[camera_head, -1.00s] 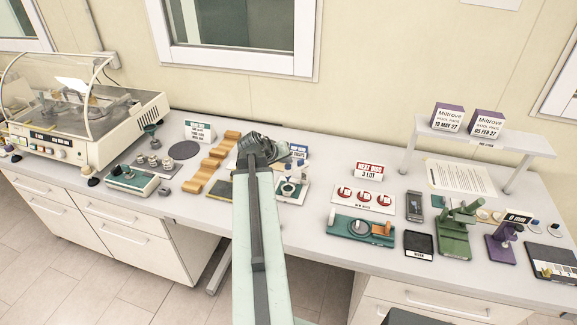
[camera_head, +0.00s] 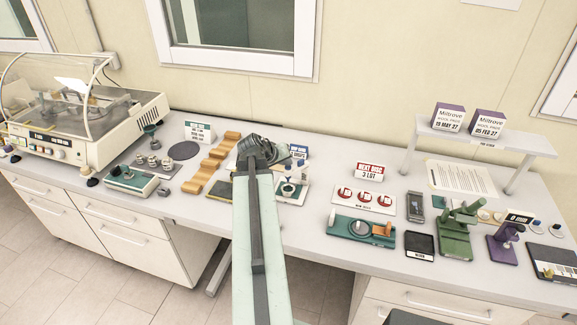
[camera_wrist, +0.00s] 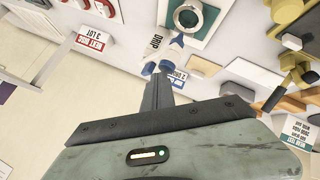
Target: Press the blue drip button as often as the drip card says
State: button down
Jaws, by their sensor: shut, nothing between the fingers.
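My gripper (camera_head: 260,152) is shut and empty above the drip station at the middle of the bench. In the wrist view its dark fingertips (camera_wrist: 160,78) are close to the blue part of the drip unit (camera_wrist: 165,65), by the DRIP lettering; I cannot tell whether they touch it.
Orange wooden steps (camera_head: 212,165) and a green-headed card (camera_head: 200,131) are left of my arm. A red NEXT DISC card (camera_head: 370,170), a tray of red discs (camera_head: 364,198) and a green fixture (camera_head: 361,230) are right. A testing machine (camera_head: 85,125) stands far left.

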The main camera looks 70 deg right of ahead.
aim_at(287, 168)
jog(key=shift+r, duration=0.1)
jog(key=shift+r+p, duration=0.75)
jog(key=shift+p, duration=0.1)
notch_tip(287, 168, up, 5)
jog(key=p, duration=0.5)
dwell(2.2)
